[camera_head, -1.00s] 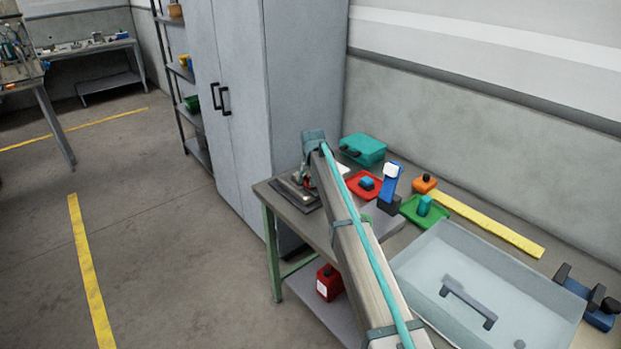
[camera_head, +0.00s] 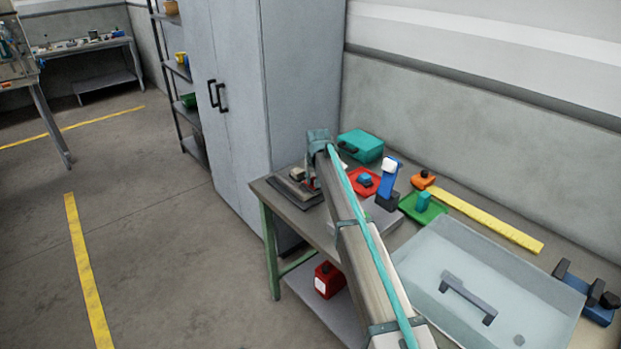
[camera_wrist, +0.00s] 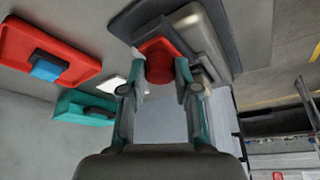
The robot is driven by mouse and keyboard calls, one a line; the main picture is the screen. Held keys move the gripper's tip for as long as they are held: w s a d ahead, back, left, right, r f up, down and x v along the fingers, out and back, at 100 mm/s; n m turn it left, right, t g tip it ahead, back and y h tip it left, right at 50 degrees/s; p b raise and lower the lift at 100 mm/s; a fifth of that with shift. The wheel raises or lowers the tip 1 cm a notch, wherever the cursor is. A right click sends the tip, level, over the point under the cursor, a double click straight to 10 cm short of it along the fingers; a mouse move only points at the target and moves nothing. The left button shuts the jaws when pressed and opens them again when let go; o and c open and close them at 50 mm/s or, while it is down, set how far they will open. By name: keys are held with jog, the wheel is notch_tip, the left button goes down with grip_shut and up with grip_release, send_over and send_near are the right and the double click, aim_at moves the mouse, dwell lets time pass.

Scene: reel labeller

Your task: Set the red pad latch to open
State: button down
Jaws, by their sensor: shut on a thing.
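In the wrist view, my gripper (camera_wrist: 160,76) has its two teal fingers shut on a red rounded piece (camera_wrist: 160,66). This piece sits at a red flat part beside a grey-beige block on the dark plate of a small device. I take it for the red pad latch; its exact setting cannot be told. In the head view, the device (camera_head: 297,188) is at the bench's left end, and my arm hides most of the gripper and the red piece.
A red tray (camera_head: 356,187) with a blue block and a teal case (camera_head: 361,146) stand close by. A blue upright device (camera_head: 389,183), a green tray (camera_head: 431,214) and a clear bin (camera_head: 470,250) are farther right. A tall grey cabinet (camera_head: 240,110) borders the bench's left end.

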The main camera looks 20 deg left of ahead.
jog(key=c, duration=0.8)
grip_release()
jog(key=shift+s+d, duration=0.1)
jog(key=shift+d, duration=0.1)
jog(key=shift+c, duration=0.2)
jog(key=shift+r, duration=0.1)
jog(key=v, duration=1.1)
jog(key=shift+r, duration=0.4)
jog(key=shift+s, duration=0.15)
